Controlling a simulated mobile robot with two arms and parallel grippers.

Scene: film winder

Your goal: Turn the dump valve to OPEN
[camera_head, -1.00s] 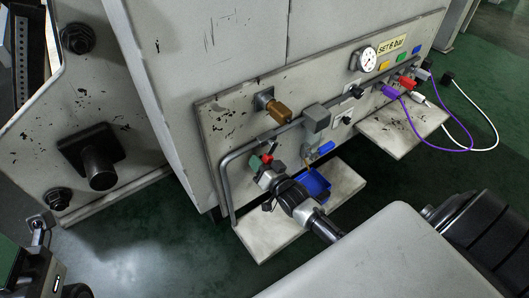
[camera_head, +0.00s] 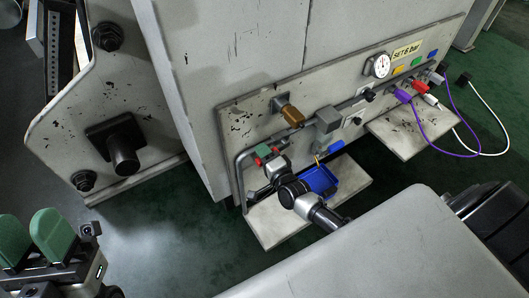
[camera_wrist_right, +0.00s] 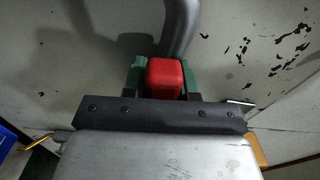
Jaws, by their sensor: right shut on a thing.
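A red handle (camera_head: 261,158) sits by the grey bent pipe (camera_head: 239,178) at the left of the valve panel (camera_head: 236,128). My right gripper (camera_head: 265,153) is shut on it. In the right wrist view the red handle (camera_wrist_right: 165,78) lies between my green fingers, just below the dark pipe (camera_wrist_right: 178,30). Its valve body and any OPEN mark are hidden or unreadable. A second valve lever, blue (camera_head: 334,147), is to the right, above a blue tray (camera_head: 320,180). My left gripper (camera_head: 31,232) is at the lower left, empty, its green fingers apart.
Purple (camera_head: 450,153) and white cables hang at the right. The green floor (camera_head: 200,235) at left is clear.

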